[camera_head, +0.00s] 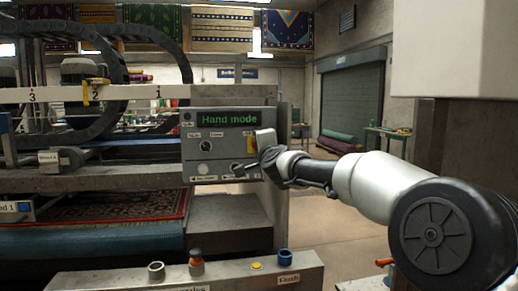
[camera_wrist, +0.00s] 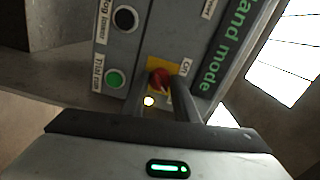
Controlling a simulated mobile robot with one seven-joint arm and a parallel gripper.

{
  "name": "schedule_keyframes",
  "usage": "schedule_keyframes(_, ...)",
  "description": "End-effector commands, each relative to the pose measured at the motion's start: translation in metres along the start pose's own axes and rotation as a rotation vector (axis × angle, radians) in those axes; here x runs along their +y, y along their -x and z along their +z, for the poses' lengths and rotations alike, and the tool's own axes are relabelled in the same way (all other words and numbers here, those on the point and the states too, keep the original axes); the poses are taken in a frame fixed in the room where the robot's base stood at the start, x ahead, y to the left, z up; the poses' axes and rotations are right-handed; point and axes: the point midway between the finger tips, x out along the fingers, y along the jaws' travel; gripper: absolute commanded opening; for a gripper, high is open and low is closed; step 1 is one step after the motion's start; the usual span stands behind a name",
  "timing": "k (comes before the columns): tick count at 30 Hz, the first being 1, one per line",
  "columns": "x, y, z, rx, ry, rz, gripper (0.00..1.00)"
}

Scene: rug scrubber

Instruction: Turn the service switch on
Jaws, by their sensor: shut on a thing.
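The control panel (camera_head: 194,165) is a grey box with a green-lit display reading "Hand mode" (camera_head: 228,119). In the wrist view, a red rotary switch (camera_wrist: 159,78) sits on a yellow plate (camera_wrist: 160,64) on the panel. Its label is turned and partly hidden, so I cannot read it as the service switch for certain. A small lit lamp (camera_wrist: 149,101) is beside it. My gripper (camera_wrist: 162,88) is shut on the red switch, one finger on each side.
A green button (camera_wrist: 115,79) and a black knob (camera_wrist: 125,18) are close to the red switch. Below the panel, a front ledge (camera_head: 110,278) carries several controls, including a blue one (camera_head: 285,256). A patterned rug (camera_head: 120,207) lies on the machine. Open floor is at right.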

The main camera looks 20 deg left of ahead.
Motion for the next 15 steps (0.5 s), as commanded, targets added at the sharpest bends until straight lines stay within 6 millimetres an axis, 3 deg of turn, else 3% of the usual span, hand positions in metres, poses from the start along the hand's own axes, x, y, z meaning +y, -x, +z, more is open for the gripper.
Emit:
schedule_keyframes(8, -0.0005, 0.0000, 0.0001, 0.000, -0.004, 0.000, 0.05)
schedule_keyframes(9, -0.0005, 0.0000, 0.0001, 0.000, -0.003, -0.001, 0.29)
schedule_keyframes(12, -0.0005, 0.0000, 0.0001, 0.000, -0.003, -0.001, 0.45)
schedule_keyframes(15, -0.0003, 0.0000, 0.0001, 0.000, -0.002, 0.000, 0.46)
